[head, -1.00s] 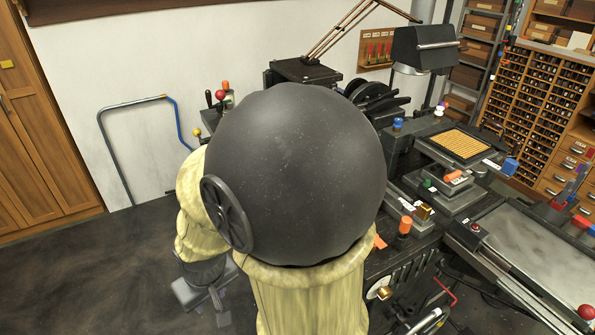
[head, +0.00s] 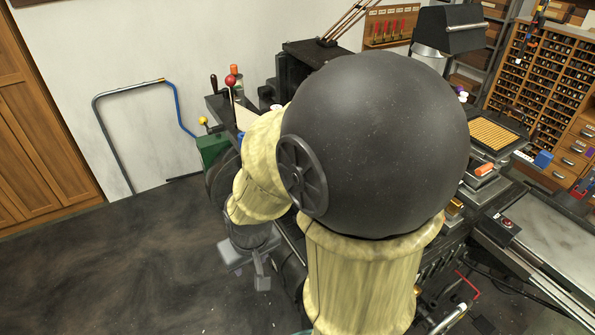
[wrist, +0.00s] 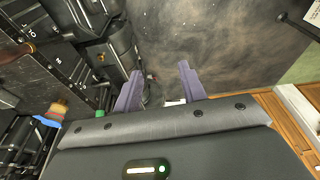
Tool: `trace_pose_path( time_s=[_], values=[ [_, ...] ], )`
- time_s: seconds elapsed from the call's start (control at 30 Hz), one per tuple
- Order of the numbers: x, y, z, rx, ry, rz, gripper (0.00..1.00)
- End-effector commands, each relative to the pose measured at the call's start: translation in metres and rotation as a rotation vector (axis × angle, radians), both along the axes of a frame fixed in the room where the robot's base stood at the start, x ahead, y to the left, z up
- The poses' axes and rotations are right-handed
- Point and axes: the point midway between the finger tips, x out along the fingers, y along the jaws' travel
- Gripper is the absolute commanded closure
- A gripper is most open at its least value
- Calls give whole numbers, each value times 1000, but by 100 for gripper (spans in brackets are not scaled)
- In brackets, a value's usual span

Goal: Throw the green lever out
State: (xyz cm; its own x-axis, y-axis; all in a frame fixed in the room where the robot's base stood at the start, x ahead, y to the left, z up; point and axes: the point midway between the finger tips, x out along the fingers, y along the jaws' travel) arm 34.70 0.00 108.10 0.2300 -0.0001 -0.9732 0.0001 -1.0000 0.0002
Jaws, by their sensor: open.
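My gripper (head: 247,262) hangs low over the dark floor at the left end of the machine in the head view. In the wrist view its two purple-grey fingers (wrist: 160,70) are apart with nothing between them. A small green piece (wrist: 100,113) shows just left of the gripper body in the wrist view, partly covered by it; I cannot tell whether it is the green lever. No green lever is clearly seen in the head view, where my arm hides much of the machine.
The dark machine (head: 292,72) has red, orange and yellow knobs at its left end, near a green box (head: 213,150). A bent metal rail (head: 97,125) stands by the wall. The floor (head: 120,255) at left is clear. A wooden cabinet (head: 45,120) stands far left.

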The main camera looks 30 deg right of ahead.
Motion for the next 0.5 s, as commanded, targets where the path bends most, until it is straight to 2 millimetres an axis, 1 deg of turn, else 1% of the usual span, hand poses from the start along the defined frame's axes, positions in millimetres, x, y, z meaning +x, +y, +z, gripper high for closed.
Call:
trace_pose_path(
  time_s=[0.13, 0.23, 0.37, 0.5],
  values=[
    [7, -2, -6, 5, -19, -18, 51],
    [22, -8, -19, 12, -65, -63, 51],
    [54, -23, -43, 16, -168, -152, 51],
    [90, -48, -71, -6, -312, -269, 51]
  ],
)
